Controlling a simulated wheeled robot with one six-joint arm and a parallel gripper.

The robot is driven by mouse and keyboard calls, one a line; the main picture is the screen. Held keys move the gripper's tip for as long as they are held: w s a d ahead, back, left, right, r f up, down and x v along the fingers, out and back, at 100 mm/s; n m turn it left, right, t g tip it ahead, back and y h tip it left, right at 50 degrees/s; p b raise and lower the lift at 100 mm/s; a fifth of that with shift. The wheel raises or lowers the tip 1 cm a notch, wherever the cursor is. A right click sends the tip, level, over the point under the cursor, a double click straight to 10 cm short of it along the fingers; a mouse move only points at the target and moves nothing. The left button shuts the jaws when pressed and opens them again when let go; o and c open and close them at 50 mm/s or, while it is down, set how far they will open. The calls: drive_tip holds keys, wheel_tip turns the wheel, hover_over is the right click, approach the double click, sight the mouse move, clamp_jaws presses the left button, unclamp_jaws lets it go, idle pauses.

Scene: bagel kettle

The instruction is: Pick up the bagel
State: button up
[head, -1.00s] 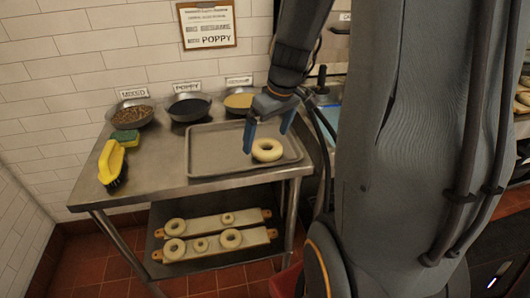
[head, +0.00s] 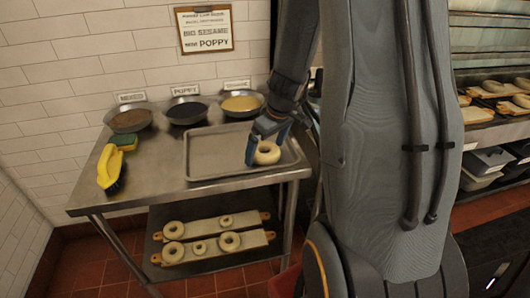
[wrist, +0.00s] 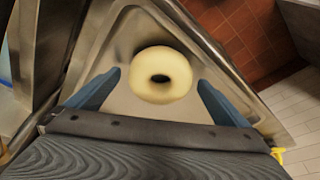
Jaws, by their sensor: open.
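A pale, uncooked bagel (head: 267,153) lies flat on the grey metal tray (head: 207,166), towards the tray's right side. My gripper (head: 268,146) is open above the tray, with blue fingers pointing down around the bagel's place. In the wrist view the bagel (wrist: 160,75) lies ahead of and between the two fingertips of my gripper (wrist: 160,81), with a gap on each side. Its hole shows as a dark spot. The left finger covers part of the bagel's edge in the head view.
Bowls labelled mixed (head: 130,119), poppy (head: 188,112) and a third yellow-filled bowl (head: 242,104) stand along the wall. Boards with more bagels (head: 213,242) rest on the lower shelf.

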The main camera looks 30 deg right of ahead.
drive_tip(key=shift+f, duration=0.15)
drive_tip(key=c, duration=1.1)
wheel_tip(320, 180, up, 10)
drive_tip(key=shift+r, duration=0.1)
